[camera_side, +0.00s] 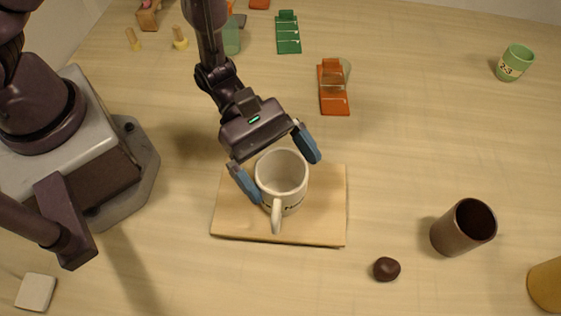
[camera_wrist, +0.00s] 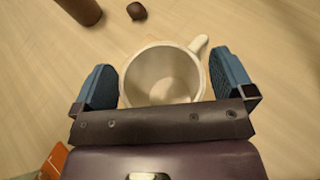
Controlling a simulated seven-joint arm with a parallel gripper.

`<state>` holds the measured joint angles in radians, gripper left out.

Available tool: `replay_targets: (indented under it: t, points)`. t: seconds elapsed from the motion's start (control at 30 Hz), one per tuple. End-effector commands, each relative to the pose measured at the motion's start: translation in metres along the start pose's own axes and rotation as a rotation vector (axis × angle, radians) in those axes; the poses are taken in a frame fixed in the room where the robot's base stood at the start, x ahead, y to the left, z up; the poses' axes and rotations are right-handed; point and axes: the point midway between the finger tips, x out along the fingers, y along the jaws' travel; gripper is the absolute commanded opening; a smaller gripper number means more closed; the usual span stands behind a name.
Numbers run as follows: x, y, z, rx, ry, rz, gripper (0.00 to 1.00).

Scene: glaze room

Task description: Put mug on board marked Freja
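The white mug (camera_side: 283,176) stands upright on the pale wooden board (camera_side: 325,225), its handle toward the camera in the side view. Dark lettering on the mug is partly hidden and too small to read. I see no name on the visible part of the board. My gripper (camera_side: 276,164) is above the board with its two blue fingers apart, one on each side of the mug. In the wrist view, the empty mug (camera_wrist: 163,75) lies between the fingers of my gripper (camera_wrist: 165,82), with a gap visible on both sides.
A dark brown cup (camera_side: 450,238) and a small dark lump (camera_side: 386,269) are right of the board. A yellow-brown vessel (camera_side: 546,285) is at the right edge. A green cup (camera_side: 515,62) lies far right. An orange holder (camera_side: 333,95) and green rack (camera_side: 288,38) are behind.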

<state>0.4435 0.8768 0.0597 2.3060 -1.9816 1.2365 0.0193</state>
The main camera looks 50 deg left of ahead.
Motion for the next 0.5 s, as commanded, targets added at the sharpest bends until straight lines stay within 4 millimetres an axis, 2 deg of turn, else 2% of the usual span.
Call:
replay_targets:
  t: [0.27, 0.37, 0.5]
  points:
    - [-0.001, 0.000, 0.004, 0.002, -0.001, 0.000, 1.00]
    - [-0.014, 0.001, 0.003, 0.000, 0.000, 0.004, 1.00]
    - [-0.043, 0.002, 0.003, 0.000, 0.000, 0.007, 1.00]
